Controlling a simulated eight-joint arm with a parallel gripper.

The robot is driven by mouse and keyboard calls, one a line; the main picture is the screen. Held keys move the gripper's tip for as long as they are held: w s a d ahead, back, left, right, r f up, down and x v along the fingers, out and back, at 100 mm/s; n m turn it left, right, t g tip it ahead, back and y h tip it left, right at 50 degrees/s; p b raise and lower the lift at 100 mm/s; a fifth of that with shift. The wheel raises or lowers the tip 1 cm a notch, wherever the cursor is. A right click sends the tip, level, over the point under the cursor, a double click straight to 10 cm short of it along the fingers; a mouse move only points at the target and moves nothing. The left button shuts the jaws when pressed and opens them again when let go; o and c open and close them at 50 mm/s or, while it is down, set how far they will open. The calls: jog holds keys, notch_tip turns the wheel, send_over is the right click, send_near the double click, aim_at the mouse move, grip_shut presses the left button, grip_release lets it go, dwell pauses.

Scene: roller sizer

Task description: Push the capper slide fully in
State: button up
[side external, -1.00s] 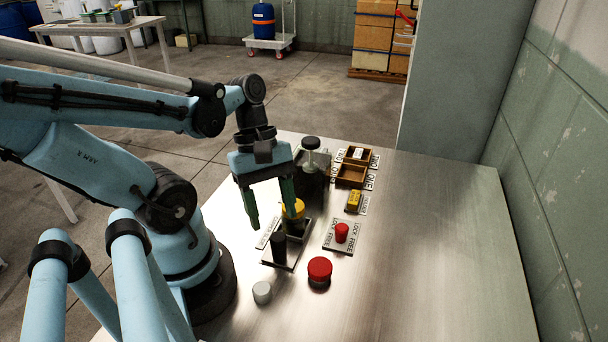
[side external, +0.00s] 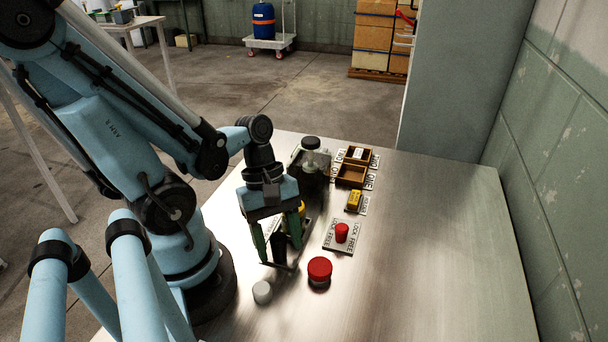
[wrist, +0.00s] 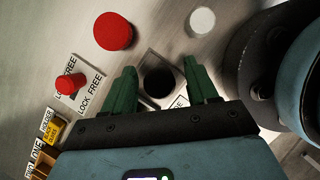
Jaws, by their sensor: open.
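The capper slide shows a dark upright post (side external: 279,247) on a flat plate (wrist: 152,58). In the wrist view the post's round black top (wrist: 159,81) lies between my green fingers. My gripper (side external: 280,258) is open and low, pointing down, with one finger on each side of the post. It also shows in the wrist view (wrist: 162,68), where I cannot tell whether either finger touches the post. A yellow part (side external: 301,209) behind the post is mostly hidden by my gripper in the side view.
A red knob (side external: 341,232) stands on a LOCK/FREE plate (side external: 333,247). A large red button (side external: 319,268) and a grey-white cylinder (side external: 262,291) stand nearby. A yellow block (side external: 354,200) and wooden trays (side external: 350,182) are farther back. The table's right side is clear.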

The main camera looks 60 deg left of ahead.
grip_shut()
jog(key=shift+w+a, duration=2.7)
jog(key=shift+w, duration=0.05)
grip_release()
jog(key=v, duration=1.2)
